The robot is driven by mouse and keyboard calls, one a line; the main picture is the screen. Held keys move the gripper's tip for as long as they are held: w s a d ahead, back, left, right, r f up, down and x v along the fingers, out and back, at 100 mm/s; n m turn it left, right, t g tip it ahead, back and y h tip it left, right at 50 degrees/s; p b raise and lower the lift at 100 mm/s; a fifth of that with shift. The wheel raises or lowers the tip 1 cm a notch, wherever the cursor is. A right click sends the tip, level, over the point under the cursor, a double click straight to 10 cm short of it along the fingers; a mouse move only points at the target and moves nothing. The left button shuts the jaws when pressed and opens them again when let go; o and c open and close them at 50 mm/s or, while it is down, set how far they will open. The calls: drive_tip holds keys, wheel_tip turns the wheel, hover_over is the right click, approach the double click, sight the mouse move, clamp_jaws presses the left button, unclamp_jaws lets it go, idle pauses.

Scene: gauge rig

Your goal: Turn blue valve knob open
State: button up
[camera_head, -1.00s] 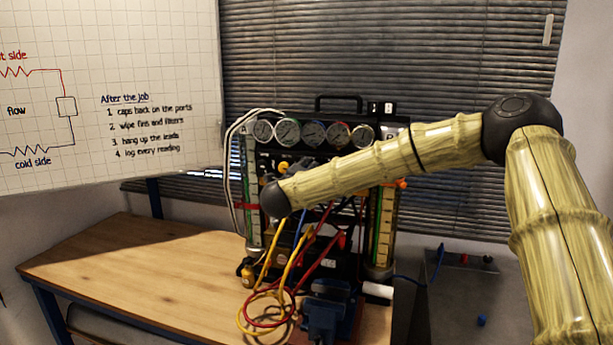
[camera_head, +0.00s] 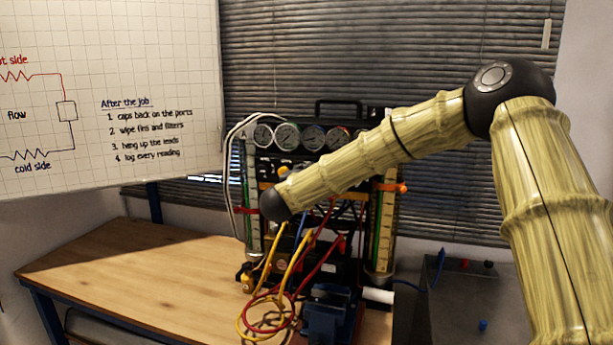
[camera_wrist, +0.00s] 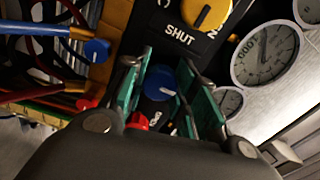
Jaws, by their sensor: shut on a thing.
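In the wrist view a blue knob (camera_wrist: 160,84) with a pale pointer line sits between the teal pads of my gripper (camera_wrist: 165,68). The pads close on it from both sides. A second blue knob (camera_wrist: 97,50) is on the left, outside the fingers, beside a blue hose. A yellow knob (camera_wrist: 211,14) is above, by a label reading "SHUT". In the head view the gauge rig (camera_head: 318,108) stands at the back of the bench. My forearm crosses in front of it and hides my gripper and the held knob.
Round gauges (camera_wrist: 264,52) are at the right of the wrist view. Two red knobs or caps (camera_wrist: 137,121) lie close to the fingers. Yellow and red hoses (camera_head: 270,305) loop at the rig's front, beside a blue vise (camera_head: 325,315). The wooden bench (camera_head: 140,265) is clear at left.

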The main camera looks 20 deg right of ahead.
idle(0.3)
drive_tip(key=o, duration=1.1)
drive_tip(key=shift+c, duration=0.2)
drive_tip(key=v, duration=1.2)
